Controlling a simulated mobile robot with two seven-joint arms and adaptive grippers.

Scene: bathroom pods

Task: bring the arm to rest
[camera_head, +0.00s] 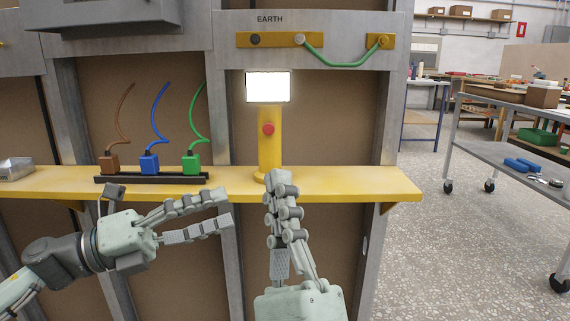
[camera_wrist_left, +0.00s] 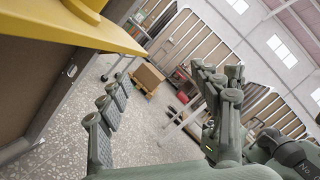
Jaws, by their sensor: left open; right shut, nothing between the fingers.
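My left gripper (camera_head: 226,208) is in front of the yellow shelf, level with its front edge and a little below. It points to the right with its two fingers apart and nothing between them. In the left wrist view its fingers stand apart over a background of floor and fencing. My right gripper (camera_head: 279,182) points up and away in front of the shelf, below the yellow post. Its fingers are closed together with nothing visible in them. Whether its tips touch the shelf edge is hard to tell.
The yellow shelf (camera_head: 340,184) carries a yellow post (camera_head: 269,152) with a red button and lit screen. Brown (camera_head: 108,163), blue (camera_head: 149,164) and green (camera_head: 191,163) plugs stand in a black rack. A green cable (camera_head: 335,66) hangs above. Open floor and a cart (camera_head: 500,155) lie right.

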